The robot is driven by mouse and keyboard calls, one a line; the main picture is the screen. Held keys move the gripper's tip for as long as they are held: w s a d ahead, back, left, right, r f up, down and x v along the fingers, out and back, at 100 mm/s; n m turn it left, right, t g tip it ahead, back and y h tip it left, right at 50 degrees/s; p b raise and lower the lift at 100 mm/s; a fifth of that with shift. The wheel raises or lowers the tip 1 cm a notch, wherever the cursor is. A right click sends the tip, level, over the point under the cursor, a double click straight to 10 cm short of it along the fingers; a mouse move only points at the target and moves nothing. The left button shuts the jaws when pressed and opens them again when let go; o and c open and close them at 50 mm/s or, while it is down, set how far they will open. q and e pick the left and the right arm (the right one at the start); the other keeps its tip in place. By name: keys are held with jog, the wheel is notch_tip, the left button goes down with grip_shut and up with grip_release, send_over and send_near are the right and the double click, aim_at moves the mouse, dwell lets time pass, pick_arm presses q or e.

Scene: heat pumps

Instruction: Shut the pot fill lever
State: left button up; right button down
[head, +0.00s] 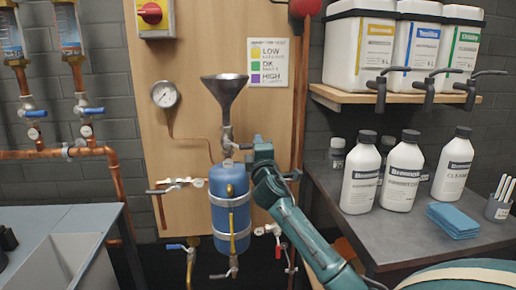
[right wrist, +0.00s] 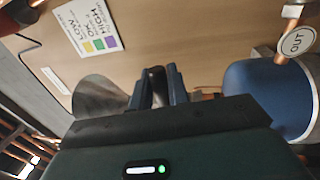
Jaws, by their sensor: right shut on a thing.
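The blue pot (head: 229,215) hangs upright on the wooden board, with a steel funnel (head: 224,92) above it. The fill valve (head: 227,142) sits between funnel and pot. My right gripper (head: 243,148) reaches in from the right at that valve and is shut on its fill lever, which the fingers mostly hide. In the right wrist view, the fingers (right wrist: 164,82) are close together between the funnel (right wrist: 100,95) and the blue pot (right wrist: 265,92). The exact angle of the lever cannot be told. My left gripper is not in view.
A gauge (head: 164,94) and a side valve (head: 168,187) are left of the pot. A red-handled valve (head: 278,248) is low on its right. A counter (head: 430,230) with white bottles (head: 404,172) stands right, beneath a shelf (head: 390,98) of containers.

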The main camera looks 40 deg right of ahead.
jog(key=shift+f, duration=0.2)
dwell(0.3)
jog(key=c, duration=1.4)
grip_release()
jog(key=v, duration=1.3)
jog(key=shift+a, duration=0.15)
